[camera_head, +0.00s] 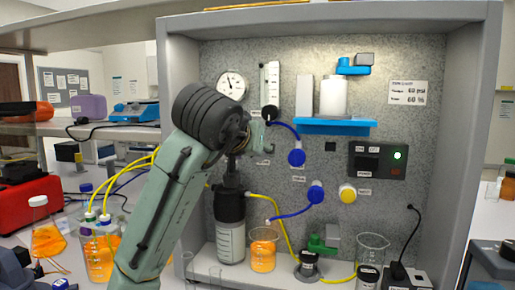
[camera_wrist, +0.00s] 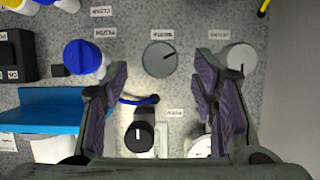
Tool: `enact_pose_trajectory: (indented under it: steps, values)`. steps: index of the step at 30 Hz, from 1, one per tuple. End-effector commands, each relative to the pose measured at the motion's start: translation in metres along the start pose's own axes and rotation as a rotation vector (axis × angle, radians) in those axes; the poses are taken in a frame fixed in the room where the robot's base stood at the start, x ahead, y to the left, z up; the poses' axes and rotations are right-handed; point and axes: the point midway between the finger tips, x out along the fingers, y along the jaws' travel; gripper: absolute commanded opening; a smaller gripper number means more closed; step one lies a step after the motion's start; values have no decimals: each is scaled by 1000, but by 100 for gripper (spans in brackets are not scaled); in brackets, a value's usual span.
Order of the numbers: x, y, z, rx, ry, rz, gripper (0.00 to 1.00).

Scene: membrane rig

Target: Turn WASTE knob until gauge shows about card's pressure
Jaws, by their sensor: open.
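My gripper (camera_wrist: 170,85) is open, its dark fingers spread on either side of a round grey knob (camera_wrist: 160,59) with a dark pointer line. The fingers look apart from the knob. A paler knob (camera_wrist: 238,60) is beside the right finger. The card (camera_head: 408,92) seems to read 60 psi and 60 %.
Blue knobs (camera_head: 297,157) and a yellow knob (camera_head: 348,193) sit right of my gripper. A flow meter (camera_head: 270,85) has a black knob (camera_wrist: 140,130) near the left finger. A blue shelf (camera_head: 335,126) juts out. Beakers and tubing stand below.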

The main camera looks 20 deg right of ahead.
Motion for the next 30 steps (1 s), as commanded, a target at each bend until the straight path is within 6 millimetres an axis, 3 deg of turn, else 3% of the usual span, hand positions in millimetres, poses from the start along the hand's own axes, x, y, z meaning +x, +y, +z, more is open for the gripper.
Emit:
enact_pose_trajectory:
  steps: [3, 9, 19, 30]
  values:
    - [20, 0, -2, 1, -2, 0, 53]
    - [40, 0, -1, 1, 1, -1, 53]
    - [44, 0, 0, 2, 2, -1, 53]
    - [44, 0, 0, 2, 2, -1, 29]
